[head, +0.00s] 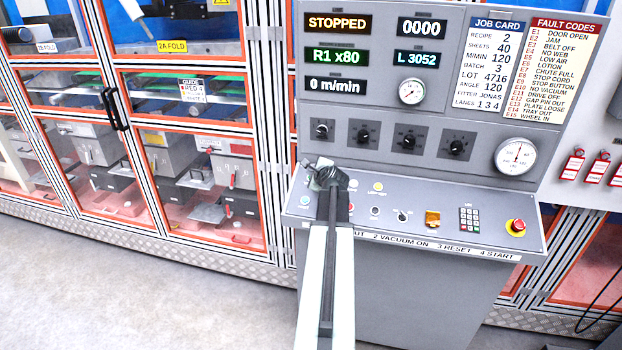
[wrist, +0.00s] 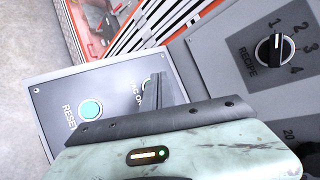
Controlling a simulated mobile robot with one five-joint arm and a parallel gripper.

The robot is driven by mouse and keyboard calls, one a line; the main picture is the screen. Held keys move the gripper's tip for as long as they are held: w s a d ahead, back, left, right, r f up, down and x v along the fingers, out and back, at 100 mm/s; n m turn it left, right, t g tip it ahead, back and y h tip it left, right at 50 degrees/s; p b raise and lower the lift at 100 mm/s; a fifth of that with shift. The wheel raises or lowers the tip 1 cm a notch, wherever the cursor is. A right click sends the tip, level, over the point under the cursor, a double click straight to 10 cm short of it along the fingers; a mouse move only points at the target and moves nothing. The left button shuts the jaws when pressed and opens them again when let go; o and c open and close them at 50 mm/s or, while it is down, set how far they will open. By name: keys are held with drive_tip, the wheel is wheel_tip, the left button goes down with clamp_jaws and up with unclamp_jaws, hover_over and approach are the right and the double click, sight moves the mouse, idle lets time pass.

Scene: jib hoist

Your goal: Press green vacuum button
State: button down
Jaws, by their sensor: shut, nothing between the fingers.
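The green vacuum button is mostly hidden. In the wrist view the partly covered label "VAC ON" (wrist: 137,90) shows beside my gripper's fingers, with a small green edge next to it. My gripper (wrist: 158,90) is shut and empty, its fingers over the small panel by that label. In the head view my gripper (head: 325,172) is over the left part of the sloping console (head: 455,190) and covers what lies under it. I cannot tell whether the fingers touch the button. A light blue button (wrist: 91,110) labelled RESET is on the same panel, apart from the fingers.
A recipe knob (wrist: 276,50) stands right of the panel in the wrist view. In the head view the console carries a keypad (head: 469,219) and a red emergency stop (head: 517,227) at right. The upright display reads STOPPED (head: 337,24). Open floor (head: 130,290) is at left.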

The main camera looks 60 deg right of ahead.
drive_tip(key=shift+w+d+f+b, duration=0.1)
drive_tip(key=shift+d+f+b, duration=0.05)
drive_tip(key=shift+f+b, duration=0.2)
drive_tip(key=shift+d+f+b, duration=0.15)
drive_tip(key=shift+f+b, duration=0.25)
drive_tip(key=shift+f, duration=0.05)
idle(0.5)
idle(0.4)
drive_tip(key=shift+a+r+p, duration=0.3)
drive_tip(key=shift+r+p, duration=0.5)
drive_tip(key=r+p, duration=0.1)
drive_tip(key=a+r+p, duration=0.1)
drive_tip(key=r+p, duration=0.2)
drive_tip(key=shift+s+a+r+p, duration=0.3)
drive_tip(key=shift+s+a, duration=0.05)
drive_tip(key=shift+a, duration=0.05)
idle(0.4)
